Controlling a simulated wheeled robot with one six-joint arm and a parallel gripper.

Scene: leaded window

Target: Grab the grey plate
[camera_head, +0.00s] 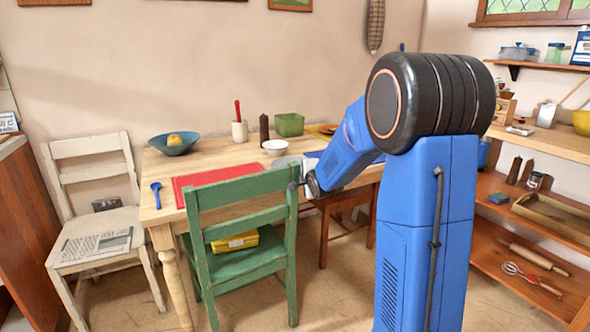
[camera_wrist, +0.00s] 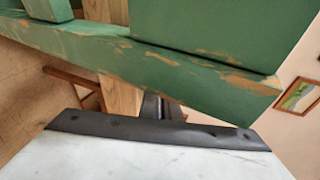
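A pale grey round thing, likely the grey plate (camera_head: 287,162), lies on the wooden table, right of the red mat and in front of the white bowl (camera_head: 275,147). The green chair's back and my arm partly hide it. My gripper (camera_head: 298,186) is small and dark in the head view, by the right post of the green chair's (camera_head: 240,190) back. In the wrist view the green chair back (camera_wrist: 190,60) fills the upper part, very close. The plate is not visible there. Whether the fingers are open or shut cannot be made out.
The wooden table (camera_head: 215,153) holds a red mat (camera_head: 215,177), blue bowl (camera_head: 174,145), green container (camera_head: 289,125) and blue spoon (camera_head: 156,194). A white chair (camera_head: 95,218) stands left, shelves (camera_head: 530,225) right. The green chair stands close against the table's front.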

